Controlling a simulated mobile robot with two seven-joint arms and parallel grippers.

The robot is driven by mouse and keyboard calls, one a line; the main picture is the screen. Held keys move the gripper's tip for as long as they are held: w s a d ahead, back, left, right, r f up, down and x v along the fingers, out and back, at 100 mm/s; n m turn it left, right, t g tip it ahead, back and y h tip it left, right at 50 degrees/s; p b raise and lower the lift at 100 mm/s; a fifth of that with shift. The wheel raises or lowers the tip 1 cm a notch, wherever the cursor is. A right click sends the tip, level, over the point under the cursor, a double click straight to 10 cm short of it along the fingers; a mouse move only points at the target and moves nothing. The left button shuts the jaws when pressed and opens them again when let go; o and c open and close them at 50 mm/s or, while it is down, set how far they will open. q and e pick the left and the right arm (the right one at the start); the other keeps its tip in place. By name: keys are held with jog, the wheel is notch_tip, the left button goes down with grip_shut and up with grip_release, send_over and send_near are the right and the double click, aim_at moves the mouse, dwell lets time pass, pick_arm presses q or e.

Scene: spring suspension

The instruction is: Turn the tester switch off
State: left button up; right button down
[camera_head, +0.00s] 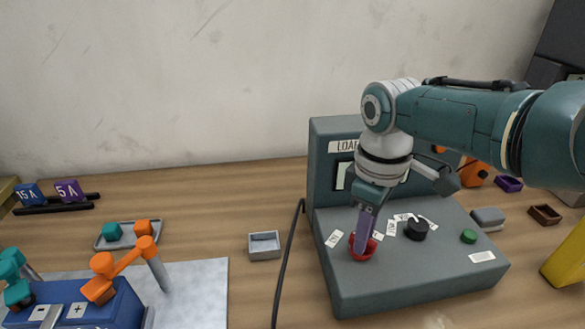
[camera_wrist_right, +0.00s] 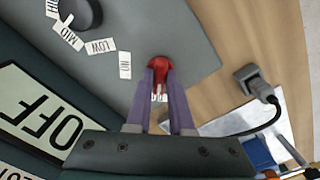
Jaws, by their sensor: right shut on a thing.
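The grey load tester (camera_head: 415,283) stands on the bench at the right. Its red switch (camera_head: 357,254) sits at the front left of its sloped top. My right gripper (camera_head: 363,236) points down with its purple fingers shut on the red switch, which also shows in the right wrist view (camera_wrist_right: 159,63). An ON label (camera_wrist_right: 125,65) lies beside the switch. Another label is partly hidden between the fingers. The tester's display (camera_wrist_right: 28,118) reads OFF in the wrist view; in the head view my arm mostly covers it. My left gripper is not in view.
A black knob (camera_head: 415,229) with LOW, MID and HIGH labels and a green button (camera_head: 468,236) sit right of the switch. A black cable (camera_head: 288,262) runs along the tester's left side. A small grey tray (camera_head: 264,253) and a blue battery (camera_head: 82,304) stand left.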

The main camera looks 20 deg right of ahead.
jog(key=c, duration=0.8)
grip_release()
notch_tip(320, 180, up, 9)
jog(key=p, duration=0.4)
jog(key=shift+f, duration=0.1)
jog(key=shift+r, duration=0.55)
